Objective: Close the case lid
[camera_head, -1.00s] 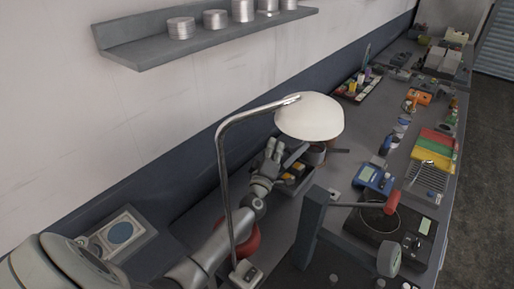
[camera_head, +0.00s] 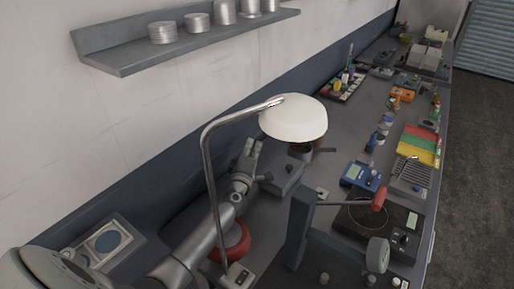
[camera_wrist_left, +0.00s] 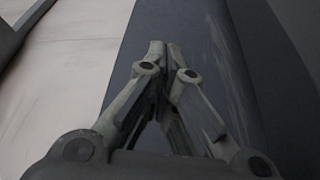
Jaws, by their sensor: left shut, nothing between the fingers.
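The grey case (camera_head: 285,180) stands on the bench below the lamp shade. Its top now shows as a flat grey lid covering the inside; it looks shut, though I cannot tell if it is fully flush. My left gripper (camera_head: 252,147) is just left of the case, beside the wall, fingers pointing up and apart from the lid as far as I can see. In the left wrist view the fingertips (camera_wrist_left: 160,48) meet with nothing between them. The case does not show in that view. My right gripper is not in view.
A lamp with a white shade (camera_head: 293,118) and curved metal stem (camera_head: 208,165) stands close in front of my left arm. A pan (camera_head: 304,152) is behind the case. A red round object (camera_head: 236,245) lies near the lamp base. A blue device (camera_head: 361,176) is to the right.

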